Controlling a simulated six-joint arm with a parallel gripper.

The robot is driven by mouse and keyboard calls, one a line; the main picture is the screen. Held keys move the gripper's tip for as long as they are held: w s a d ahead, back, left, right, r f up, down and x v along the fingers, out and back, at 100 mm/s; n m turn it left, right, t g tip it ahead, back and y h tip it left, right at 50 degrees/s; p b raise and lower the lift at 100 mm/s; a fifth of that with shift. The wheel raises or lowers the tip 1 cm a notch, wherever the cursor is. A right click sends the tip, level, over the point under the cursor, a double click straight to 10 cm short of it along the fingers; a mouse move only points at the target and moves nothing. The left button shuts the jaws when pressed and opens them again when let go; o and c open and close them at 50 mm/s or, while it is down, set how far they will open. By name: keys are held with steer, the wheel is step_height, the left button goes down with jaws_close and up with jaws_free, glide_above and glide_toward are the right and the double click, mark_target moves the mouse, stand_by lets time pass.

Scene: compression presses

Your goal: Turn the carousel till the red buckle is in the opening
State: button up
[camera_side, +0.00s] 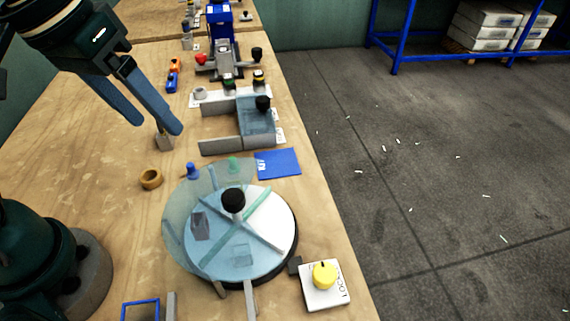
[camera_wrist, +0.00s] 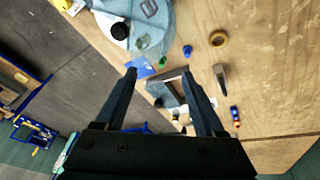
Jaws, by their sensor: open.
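The carousel (camera_side: 285,235) is a round disc near the front right, with dividers, a black centre knob (camera_side: 233,200) and a clear bluish cover. The knob also shows in the wrist view (camera_wrist: 119,31). An uncovered white sector (camera_side: 270,212) at the right looks like the opening, and it appears empty. A grey block (camera_side: 201,227) and a pale boxy piece (camera_side: 243,256) show under the cover. I cannot make out a red buckle. My gripper (camera_side: 155,124) is open and empty, above the table behind and left of the carousel; it also shows in the wrist view (camera_wrist: 158,74).
A white plate with a yellow knob (camera_side: 324,275) and lettering stands right of the carousel. A blue peg (camera_side: 192,172), a tan ring (camera_side: 151,178) and a blue card (camera_side: 278,162) lie behind it. A grey fixture (camera_side: 222,146) and a red-knobbed press (camera_side: 222,70) stand farther back.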

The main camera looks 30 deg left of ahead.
mark_target(232, 195)
steer(key=w+d+f+g, duration=0.1)
steer(key=d+f, duration=0.1)
steer(key=d, duration=0.1)
steer(key=w+d+f+m+g, duration=0.1)
steer(key=d+f, duration=0.1)
steer(key=d, duration=0.1)
steer(key=w+d+f+g, duration=0.1)
steer(key=d, duration=0.2)
steer(key=shift+f+m+g+y, duration=0.3)
steer(key=shift+f+m+g, duration=0.1)
steer(key=shift+d+f, duration=0.1)
steer(key=shift+f, duration=2.5)
jaws_close()
